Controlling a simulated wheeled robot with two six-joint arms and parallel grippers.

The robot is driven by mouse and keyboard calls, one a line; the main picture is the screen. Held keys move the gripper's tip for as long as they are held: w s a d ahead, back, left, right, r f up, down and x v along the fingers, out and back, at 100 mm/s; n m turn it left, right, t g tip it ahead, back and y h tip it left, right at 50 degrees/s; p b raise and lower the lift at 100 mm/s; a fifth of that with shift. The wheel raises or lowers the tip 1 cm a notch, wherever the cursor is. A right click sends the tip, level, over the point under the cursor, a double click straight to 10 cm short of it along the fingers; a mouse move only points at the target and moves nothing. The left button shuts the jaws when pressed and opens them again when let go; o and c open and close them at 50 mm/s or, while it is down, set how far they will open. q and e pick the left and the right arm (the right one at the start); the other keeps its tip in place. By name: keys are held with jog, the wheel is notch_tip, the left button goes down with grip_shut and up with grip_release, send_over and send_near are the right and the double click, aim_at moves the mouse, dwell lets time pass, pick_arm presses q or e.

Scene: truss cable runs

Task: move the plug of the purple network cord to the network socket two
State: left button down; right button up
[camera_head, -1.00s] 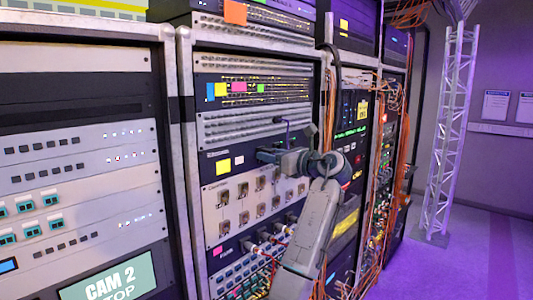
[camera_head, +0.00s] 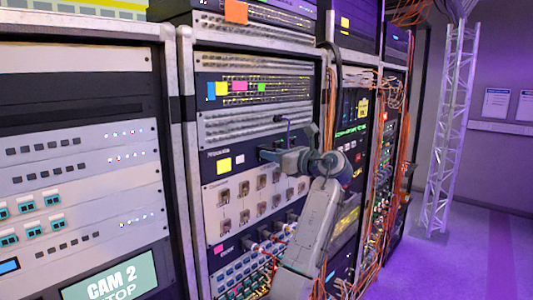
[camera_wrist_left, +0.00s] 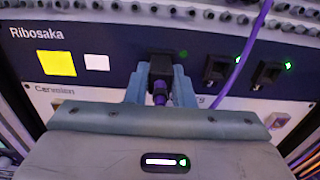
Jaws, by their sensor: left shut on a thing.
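My left gripper (camera_head: 268,155) is at the dark patch panel of the middle rack; in the left wrist view the gripper (camera_wrist_left: 160,84) is shut on the dark plug (camera_wrist_left: 161,68) of the purple network cord. The plug is at the panel face, left of two dark network sockets (camera_wrist_left: 216,70) (camera_wrist_left: 269,73) with lit green lamps. A dim green lamp is just right of the plug. The fingers and plug hide any opening behind them, so I cannot tell how deep the plug sits.
A yellow note (camera_wrist_left: 56,63) and a white label (camera_wrist_left: 97,63) are left of the plug. A grey connector panel (camera_head: 225,205) is below. Orange cables (camera_head: 385,130) hang right of my arm. A lattice truss (camera_head: 450,130) stands farther right.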

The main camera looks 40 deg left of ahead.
pick_arm(q)
jog(key=shift+d, duration=0.1)
jog(key=shift+s+d+p, duration=0.2)
jog(key=shift+d+p, duration=0.75)
jog(key=shift+d, duration=1.4)
